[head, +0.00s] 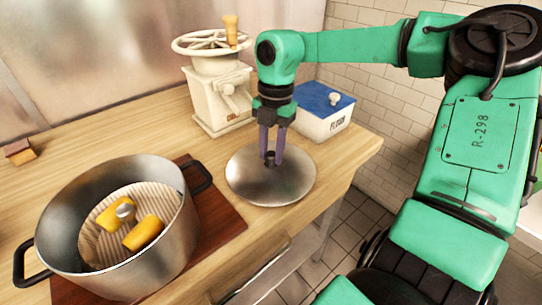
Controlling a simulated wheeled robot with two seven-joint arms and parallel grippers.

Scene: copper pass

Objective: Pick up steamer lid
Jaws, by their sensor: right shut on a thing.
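The steamer lid (245,181) is a round, shiny metal disc with a dark knob in its middle. It is at the right part of the wooden counter, in the middle of the head view. My right gripper (270,158) points down from above, its purple fingers shut on the lid's knob. I cannot tell whether the lid rests on the counter or is slightly above it. The large steel pot (186,225) stands open at the left, with a ribbed steamer insert (95,240) and yellow pieces inside. My left gripper is not in view.
A red-brown board (218,222) lies under the pot. A cream hand-wheel mill (215,95) and a flour box with a blue lid (325,115) stand behind the steamer lid. The counter's right edge (345,170) is close to the lid. A small wooden block (20,153) lies far left.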

